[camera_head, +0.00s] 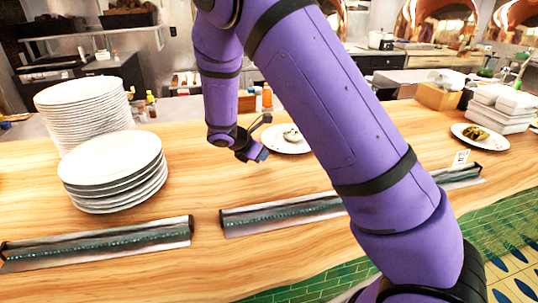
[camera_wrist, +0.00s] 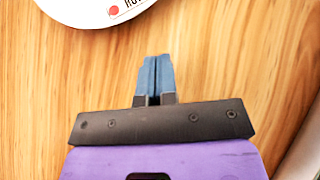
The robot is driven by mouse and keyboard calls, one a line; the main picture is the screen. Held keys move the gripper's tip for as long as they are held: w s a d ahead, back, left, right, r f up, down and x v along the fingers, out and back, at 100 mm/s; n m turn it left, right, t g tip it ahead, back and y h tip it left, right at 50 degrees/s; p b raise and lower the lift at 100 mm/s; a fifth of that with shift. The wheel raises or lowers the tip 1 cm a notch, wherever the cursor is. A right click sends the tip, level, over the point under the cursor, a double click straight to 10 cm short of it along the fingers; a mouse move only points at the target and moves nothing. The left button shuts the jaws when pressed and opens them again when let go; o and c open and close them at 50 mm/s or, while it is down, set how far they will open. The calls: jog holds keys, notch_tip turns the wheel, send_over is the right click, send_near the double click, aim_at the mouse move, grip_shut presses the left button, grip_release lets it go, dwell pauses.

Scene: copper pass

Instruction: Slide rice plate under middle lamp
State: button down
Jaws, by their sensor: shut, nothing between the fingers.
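A white plate (camera_head: 283,146) with a small pale mound that looks like rice (camera_head: 292,134) lies on the wooden counter; my arm hides its right side. My gripper (camera_head: 262,155) is low over the counter at the plate's left side. In the wrist view my gripper (camera_wrist: 158,60) has its blue fingers together and empty, with bare wood around them. A white rim with a red dot (camera_wrist: 95,12) shows at the upper left there, apart from the fingertips. Copper lamps hang at the upper right; the middle one (camera_head: 438,20) is cut by the top edge.
Two stacks of white plates (camera_head: 85,105) (camera_head: 115,170) stand on the left. Another plate with food (camera_head: 480,136) lies at the right, near stacked white boxes (camera_head: 503,105). Wood between the stacks and gripper is clear.

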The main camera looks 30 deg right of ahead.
jog(key=v, duration=0.8)
jog(key=shift+r, duration=0.2)
